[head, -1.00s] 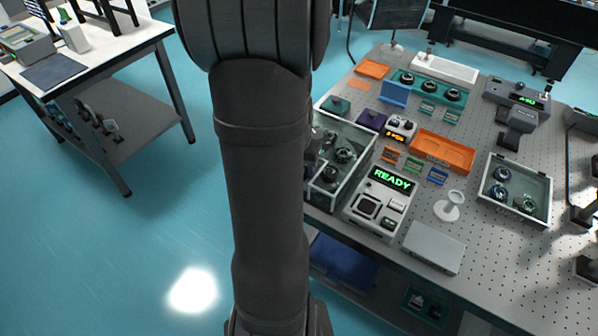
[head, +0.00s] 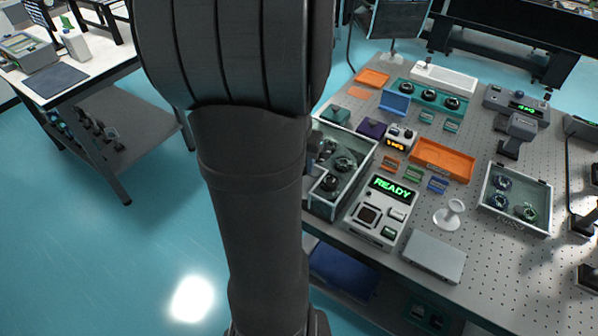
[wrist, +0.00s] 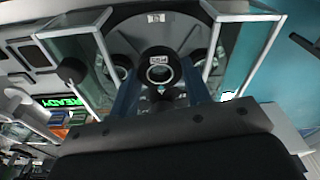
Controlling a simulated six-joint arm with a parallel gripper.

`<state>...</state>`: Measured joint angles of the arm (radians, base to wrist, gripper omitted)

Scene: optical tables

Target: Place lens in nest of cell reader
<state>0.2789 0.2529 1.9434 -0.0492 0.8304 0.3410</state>
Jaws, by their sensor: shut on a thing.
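The cell reader (head: 383,212) is the pale box with a green READY display and a dark square nest (head: 367,215). Its READY display also shows at the left of the wrist view (wrist: 62,101). In the wrist view my gripper (wrist: 160,80) has two blue fingers shut on a dark round-rimmed lens (wrist: 160,73). The lens is at or over the glass-walled bin (head: 350,137), left of the reader; its height there is unclear. My arm hides most of the gripper in the head view.
Other dark round parts stand in the glass-walled bin, whose rails (wrist: 245,17) are close to the gripper. An orange tray (head: 442,160), a white stand (head: 450,215), a grey plate (head: 434,256) and another glass-walled bin (head: 515,200) lie to the right.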

